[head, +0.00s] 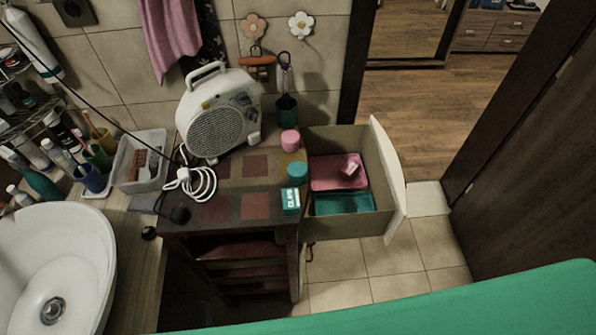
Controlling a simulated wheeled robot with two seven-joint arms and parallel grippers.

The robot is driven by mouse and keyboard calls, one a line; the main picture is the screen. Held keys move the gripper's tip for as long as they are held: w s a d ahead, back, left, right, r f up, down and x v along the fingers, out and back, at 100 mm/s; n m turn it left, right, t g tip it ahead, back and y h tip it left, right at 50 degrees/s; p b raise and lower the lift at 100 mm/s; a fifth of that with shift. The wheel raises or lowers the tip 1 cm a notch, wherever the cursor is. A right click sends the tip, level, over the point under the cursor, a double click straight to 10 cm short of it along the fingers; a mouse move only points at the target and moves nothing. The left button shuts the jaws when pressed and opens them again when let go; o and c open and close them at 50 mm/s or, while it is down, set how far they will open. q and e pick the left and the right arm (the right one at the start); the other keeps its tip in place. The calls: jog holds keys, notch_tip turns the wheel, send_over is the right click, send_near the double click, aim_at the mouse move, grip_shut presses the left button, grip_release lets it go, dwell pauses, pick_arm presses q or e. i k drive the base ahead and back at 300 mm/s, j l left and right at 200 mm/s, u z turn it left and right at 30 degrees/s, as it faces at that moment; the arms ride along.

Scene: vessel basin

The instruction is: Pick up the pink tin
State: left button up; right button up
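The pink tin (290,140) is small and round. It stands upright on the tiled top of the wooden cabinet (225,207), near its right edge and right of the white fan heater (217,112). A teal round tin (297,172) stands in front of it, and a small teal and white box (291,201) is in front of that. Neither of my grippers is in the head view. Nothing is holding the pink tin.
An open drawer (348,226) right of the cabinet holds a pink tray (325,172) with a small pink item (350,168) and a teal tray (344,203). The heater's coiled white cable (190,184) lies on the cabinet. A white sink (50,260) is at left.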

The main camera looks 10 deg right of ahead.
aim_at(289, 139)
jog(key=u, duration=0.25)
jog(key=i+l+u, duration=0.1)
jog(key=l+u, duration=0.75)
jog(key=l, duration=0.3)
jog(key=l+u, duration=0.45)
jog(key=l, duration=0.15)
